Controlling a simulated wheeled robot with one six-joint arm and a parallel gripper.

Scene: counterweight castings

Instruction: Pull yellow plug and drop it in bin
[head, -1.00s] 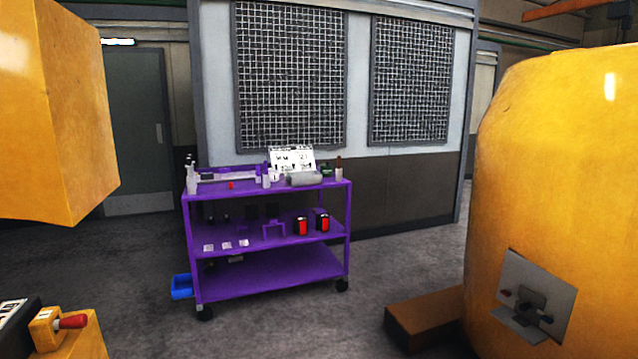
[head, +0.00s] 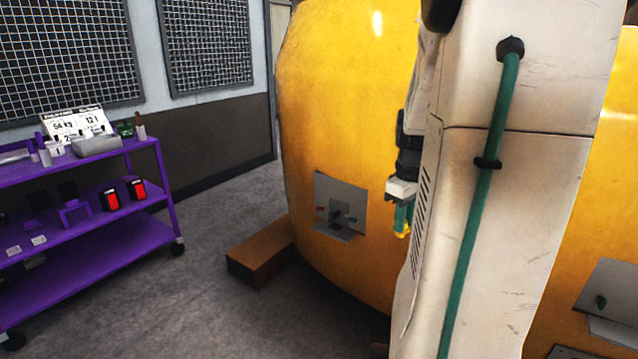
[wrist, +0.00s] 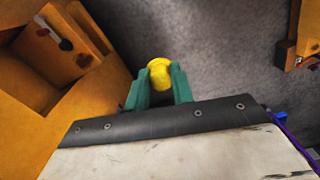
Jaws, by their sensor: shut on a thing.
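My gripper (head: 402,218) has green fingers and shows partly beside my pale arm in the head view. In the wrist view my gripper (wrist: 159,86) is shut on the yellow plug (wrist: 160,73), whose round end shows between the fingertips. The yellow plug also shows as a small patch at the fingertips in the head view (head: 402,232). It is held in the air, clear of the floor. A blue bin edge (wrist: 280,116) shows small at the right of the wrist view; I cannot tell whether it is the task's bin.
A large yellow casting (head: 330,110) with a grey plate (head: 340,200) stands behind my gripper. A brown block (head: 262,252) lies on the floor beside it. A purple cart (head: 90,250) with small items stands at the left. The floor between cart and casting is open.

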